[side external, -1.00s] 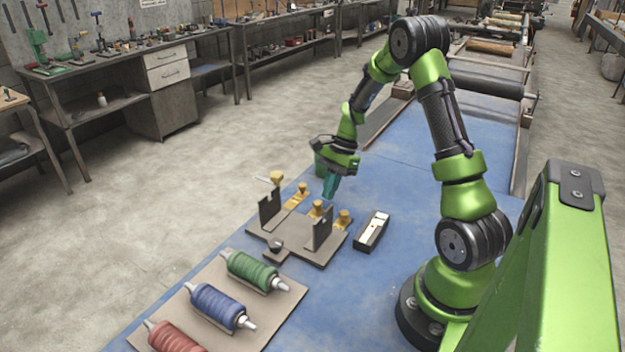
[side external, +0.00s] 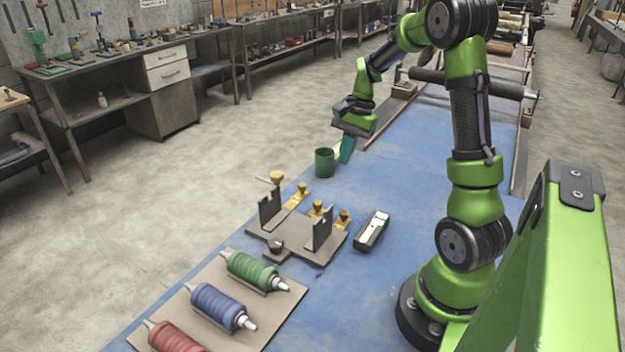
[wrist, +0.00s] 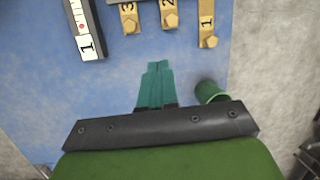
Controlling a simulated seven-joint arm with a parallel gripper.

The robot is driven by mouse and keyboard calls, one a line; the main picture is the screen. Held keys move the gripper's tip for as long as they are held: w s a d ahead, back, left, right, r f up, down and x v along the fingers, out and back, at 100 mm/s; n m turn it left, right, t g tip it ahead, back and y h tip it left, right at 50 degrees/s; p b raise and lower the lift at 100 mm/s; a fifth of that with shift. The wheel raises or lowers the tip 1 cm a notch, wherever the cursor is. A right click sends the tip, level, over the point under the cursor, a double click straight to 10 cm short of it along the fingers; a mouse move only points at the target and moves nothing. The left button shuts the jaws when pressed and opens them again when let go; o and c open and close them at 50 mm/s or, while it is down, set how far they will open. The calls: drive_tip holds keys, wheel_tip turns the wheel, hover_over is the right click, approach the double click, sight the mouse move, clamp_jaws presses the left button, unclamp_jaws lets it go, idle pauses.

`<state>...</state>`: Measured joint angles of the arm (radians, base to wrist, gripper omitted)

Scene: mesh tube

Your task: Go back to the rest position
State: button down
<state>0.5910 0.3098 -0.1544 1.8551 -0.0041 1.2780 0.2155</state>
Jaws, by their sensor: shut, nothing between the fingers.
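My gripper (side external: 347,149) is shut and empty, raised above the blue table (side external: 400,180) at its far part. Its teal fingers point down, just right of a green cup (side external: 325,162) in the side view. In the wrist view the closed fingers (wrist: 155,85) are in the middle, and the green cup (wrist: 211,92) is partly hidden behind the gripper body.
A brown fixture (side external: 298,240) with two dark uprights stands nearer the camera, beside brass number-tagged pieces (side external: 317,209). A dark block with a white label (side external: 372,231) lies right of it. Green, blue and red spools (side external: 224,307) lie on a board in front.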

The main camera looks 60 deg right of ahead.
drive_tip(key=s+a+r+n+t, duration=0.2)
drive_tip(key=a+r+n, duration=0.1)
drive_tip(key=a, duration=0.5)
drive_tip(key=s+a+r+n+t, duration=0.2)
drive_tip(key=s+a+r+n, duration=0.1)
drive_tip(key=a, duration=0.5)
drive_tip(key=s+a+r+n+t, duration=0.1)
drive_tip(key=s+a+r+n, duration=0.2)
drive_tip(key=a+r+n, duration=0.2)
drive_tip(key=a+n, duration=0.2)
drive_tip(key=a, duration=0.1)
drive_tip(key=shift+s+a+r+t+h, duration=0.2)
drive_tip(key=shift+t+h, duration=0.2)
